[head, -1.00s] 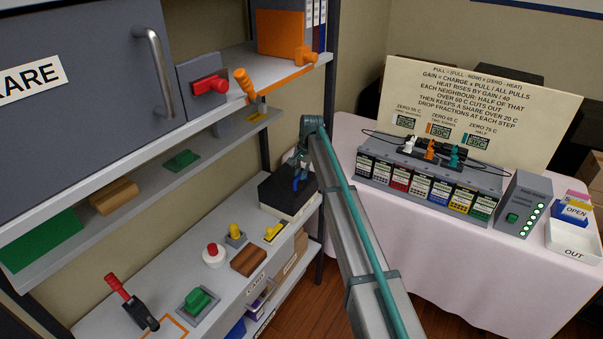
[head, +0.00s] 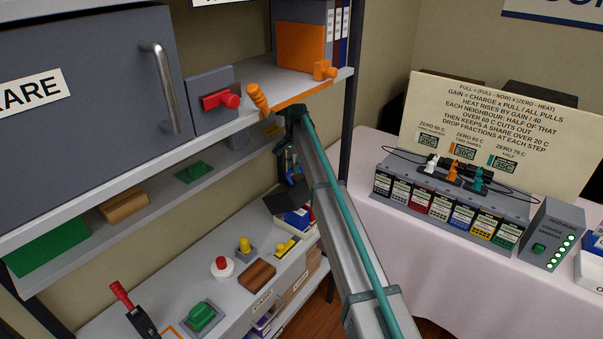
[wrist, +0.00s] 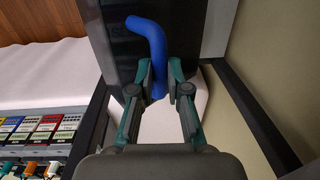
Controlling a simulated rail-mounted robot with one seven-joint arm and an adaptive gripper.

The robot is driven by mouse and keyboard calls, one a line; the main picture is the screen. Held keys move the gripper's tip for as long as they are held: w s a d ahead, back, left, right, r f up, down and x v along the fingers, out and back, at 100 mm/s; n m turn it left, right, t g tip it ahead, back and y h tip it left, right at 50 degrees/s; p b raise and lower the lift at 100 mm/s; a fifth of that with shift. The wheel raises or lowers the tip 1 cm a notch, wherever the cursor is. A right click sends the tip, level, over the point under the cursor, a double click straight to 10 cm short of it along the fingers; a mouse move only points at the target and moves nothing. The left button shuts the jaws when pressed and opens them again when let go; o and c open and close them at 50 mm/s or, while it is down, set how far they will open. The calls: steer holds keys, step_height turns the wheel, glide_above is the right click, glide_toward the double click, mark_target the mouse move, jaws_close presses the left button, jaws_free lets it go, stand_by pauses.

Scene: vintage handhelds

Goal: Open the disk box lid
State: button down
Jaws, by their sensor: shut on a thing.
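The disk box on the lower shelf shows its dark lid (head: 279,204) raised and tilted. Blue, white and red disks (head: 299,217) show at its right side. My gripper (head: 292,178) is above the box, and its fingers are shut on the lid's blue bent handle. In the wrist view the blue handle (wrist: 150,35) runs between the fingers of my gripper (wrist: 159,72), with a dark glossy panel (wrist: 115,45) behind it. Part of the box is hidden by my arm.
The shelf above, with an orange handle (head: 258,98) at its edge, is close to my wrist. A yellow knob (head: 244,245), a brown block (head: 258,274) and a red button (head: 221,266) stand left of the box. A cloth-covered table (head: 430,265) stands right.

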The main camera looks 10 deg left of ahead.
steer(key=shift+w+a, duration=0.35)
steer(key=shift+a, duration=0.35)
steer(key=c, duration=1.1)
jaws_free()
steer(key=shift+c, duration=0.2)
steer(key=shift+r, duration=0.1)
step_height(320, 180, up, 7)
steer(key=shift+d+r, duration=0.2)
steer(key=shift+s, duration=0.1)
